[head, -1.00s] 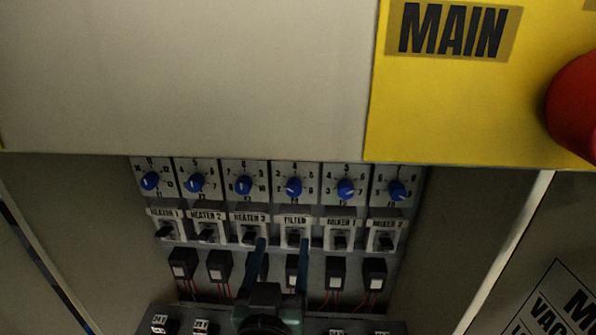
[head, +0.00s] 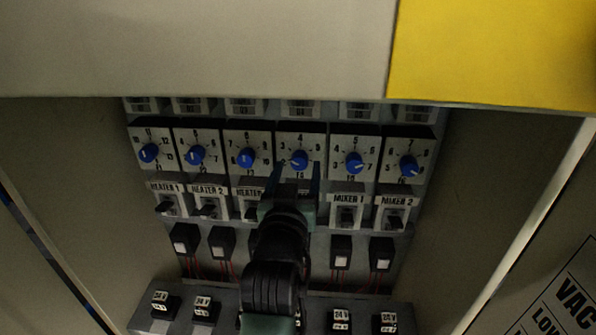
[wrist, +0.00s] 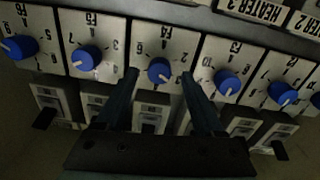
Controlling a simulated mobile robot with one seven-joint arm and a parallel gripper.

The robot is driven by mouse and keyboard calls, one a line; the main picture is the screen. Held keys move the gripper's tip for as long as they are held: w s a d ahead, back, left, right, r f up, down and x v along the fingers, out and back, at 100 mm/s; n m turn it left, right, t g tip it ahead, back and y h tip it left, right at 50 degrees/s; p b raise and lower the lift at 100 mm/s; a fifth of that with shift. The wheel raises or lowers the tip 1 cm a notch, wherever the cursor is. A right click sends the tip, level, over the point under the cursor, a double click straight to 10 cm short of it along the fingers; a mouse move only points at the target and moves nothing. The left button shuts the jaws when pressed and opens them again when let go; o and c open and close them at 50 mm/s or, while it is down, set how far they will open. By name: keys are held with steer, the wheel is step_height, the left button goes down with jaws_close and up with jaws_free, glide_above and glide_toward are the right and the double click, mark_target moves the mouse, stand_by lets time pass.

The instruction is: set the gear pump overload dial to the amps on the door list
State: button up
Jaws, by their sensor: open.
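A row of blue dials on white scale plates crosses the cabinet. The fourth from the left, above the place labelled FILTER earlier, is the blue dial (head: 299,160) in front of my gripper (head: 294,174). In the wrist view this dial (wrist: 160,70) lies between the fingertips of my open gripper (wrist: 159,76). The fingers stand on either side of it with gaps, and I cannot tell how near they are in depth. Its white pointer mark shows, but its exact setting is unclear. No gear pump label or door list is readable. My gripper hides the FILTER switch.
Neighbouring dials, such as the HEATER 3 dial (head: 246,157) and the MIXER 1 dial (head: 354,162), sit close on both sides. Below are switches (head: 347,214) and small black blocks (head: 341,252) with red wires. A cream panel (head: 200,50) overhangs above.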

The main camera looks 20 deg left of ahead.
steer(key=shift+x, duration=1)
jaws_close()
